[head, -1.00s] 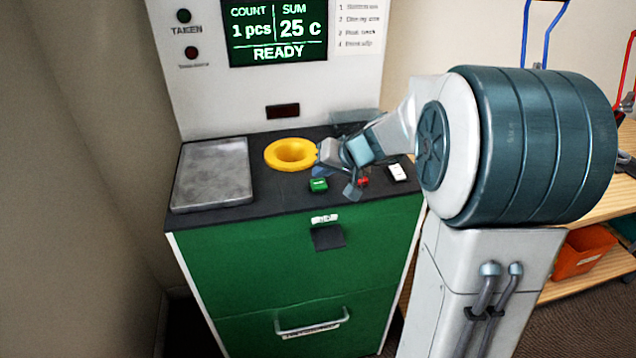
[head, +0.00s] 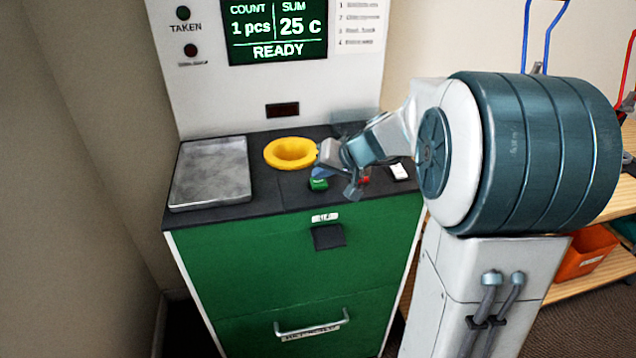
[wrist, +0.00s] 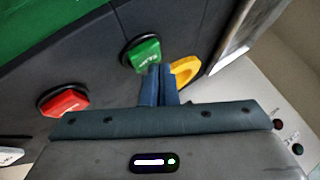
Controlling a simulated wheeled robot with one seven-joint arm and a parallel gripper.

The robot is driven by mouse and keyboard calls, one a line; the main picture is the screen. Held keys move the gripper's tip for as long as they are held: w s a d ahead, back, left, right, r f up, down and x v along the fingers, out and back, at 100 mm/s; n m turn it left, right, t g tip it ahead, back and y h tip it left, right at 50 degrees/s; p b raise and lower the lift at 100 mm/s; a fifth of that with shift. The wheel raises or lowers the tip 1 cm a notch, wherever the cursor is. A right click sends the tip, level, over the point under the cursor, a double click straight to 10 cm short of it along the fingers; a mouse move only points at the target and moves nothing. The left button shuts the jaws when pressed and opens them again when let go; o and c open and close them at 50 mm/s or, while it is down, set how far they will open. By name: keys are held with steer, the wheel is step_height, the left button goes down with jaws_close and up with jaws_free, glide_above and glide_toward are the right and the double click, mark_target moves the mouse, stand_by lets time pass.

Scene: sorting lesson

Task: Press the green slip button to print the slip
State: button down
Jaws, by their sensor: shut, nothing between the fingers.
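The green slip button (head: 319,184) sits on the dark top of the green machine, near its front edge. In the wrist view the green button (wrist: 143,53) lies just beyond my fingertips. My gripper (head: 320,172) is shut and empty, its fingertips close behind the button in the head view. In the wrist view the shut blue fingers (wrist: 158,72) reach the button's near edge; I cannot tell whether they touch it. The screen (head: 277,30) reads 1 pcs, 25 c, READY. The slip slot (head: 328,236) on the front shows no paper.
A yellow ring-shaped funnel (head: 291,153) stands behind the button, and a grey metal tray (head: 211,172) lies to its left. A red button (wrist: 66,101) and a white switch (head: 398,172) are on the other side. An orange bin (head: 585,251) sits on a wooden shelf at right.

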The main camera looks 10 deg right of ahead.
mark_target(322, 183)
steer(key=shift+f+b, duration=0.55)
steer(key=shift+b, duration=0.25)
stand_by(0.6)
steer(key=shift+r, duration=0.2)
steer(key=shift+r+p, duration=0.45)
steer(key=shift+r, duration=0.4)
steer(key=shift+r+p, duration=1.45)
steer(key=shift+r, duration=1.05)
steer(key=shift+f, duration=0.1)
steer(key=s+f+n+g+h, duration=0.1)
steer(key=s+f+g+h, duration=0.1)
steer(key=s, duration=1.1)
steer(key=s+f+g+h, duration=0.2)
steer(key=s+f+h, duration=0.1)
steer(key=s, duration=1)
steer(key=shift+s+a+f+n, duration=0.35)
steer(key=shift+a+f+n, duration=0.05)
steer(key=shift+f, duration=0.05)
